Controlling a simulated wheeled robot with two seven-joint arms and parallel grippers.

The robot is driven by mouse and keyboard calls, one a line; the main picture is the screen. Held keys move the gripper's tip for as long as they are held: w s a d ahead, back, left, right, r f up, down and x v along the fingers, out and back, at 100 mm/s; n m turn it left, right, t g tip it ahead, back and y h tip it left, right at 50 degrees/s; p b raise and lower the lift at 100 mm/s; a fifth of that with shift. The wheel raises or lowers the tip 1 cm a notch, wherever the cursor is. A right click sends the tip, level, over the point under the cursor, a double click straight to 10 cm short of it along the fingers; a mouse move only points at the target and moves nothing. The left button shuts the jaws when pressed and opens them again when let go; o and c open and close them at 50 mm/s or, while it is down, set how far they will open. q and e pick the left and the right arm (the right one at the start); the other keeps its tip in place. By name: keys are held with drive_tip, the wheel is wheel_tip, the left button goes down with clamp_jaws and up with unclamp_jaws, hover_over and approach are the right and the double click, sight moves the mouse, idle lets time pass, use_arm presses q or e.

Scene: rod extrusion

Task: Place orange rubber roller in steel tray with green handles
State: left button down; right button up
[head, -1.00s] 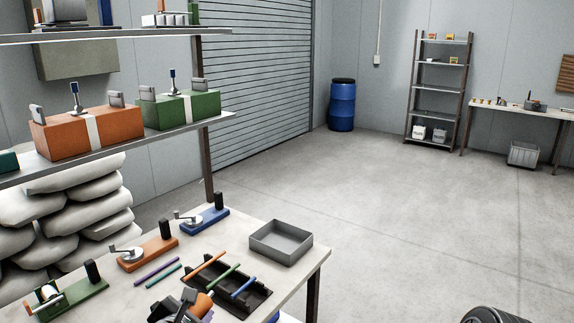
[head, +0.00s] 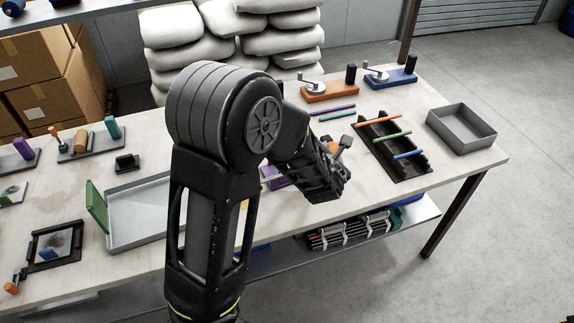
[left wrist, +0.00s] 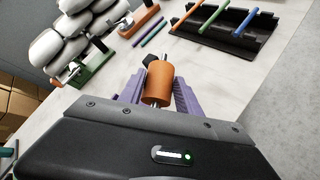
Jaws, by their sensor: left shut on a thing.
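An orange rubber roller (left wrist: 159,84) with a metal shaft is held between the purple fingers of my left gripper (left wrist: 158,92) in the left wrist view. In the head view my left gripper (head: 335,172) is above the table, left of the black rod rack; only a small orange part of the roller (head: 346,141) shows there. The steel tray (head: 138,207) lies on the table, left of my arm. One green handle (head: 96,206) stands at its left end. My left arm hides the tray's right end. My right gripper is in no view.
A black rack (head: 398,165) holds orange, green and blue rods. A plain grey tray (head: 462,129) stands to its right. Orange (head: 330,90) and blue (head: 391,77) crank fixtures stand behind. A black-framed plate (head: 56,246) lies left of the steel tray.

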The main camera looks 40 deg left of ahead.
use_arm(q)
drive_tip(key=s+a+r+n+g+y, duration=0.1)
drive_tip(key=a+n+g+y, duration=0.6)
drive_tip(key=a+n+g, duration=0.3)
drive_tip(key=a+n, duration=0.2)
drive_tip(key=shift+s+a+r+n, duration=0.15)
drive_tip(key=shift+s+a+n, duration=0.15)
drive_tip(key=shift+s+a, duration=0.1)
wheel_tip(320, 180, down, 6)
drive_tip(key=shift+r+p, duration=0.1)
drive_tip(key=shift+p, duration=0.3)
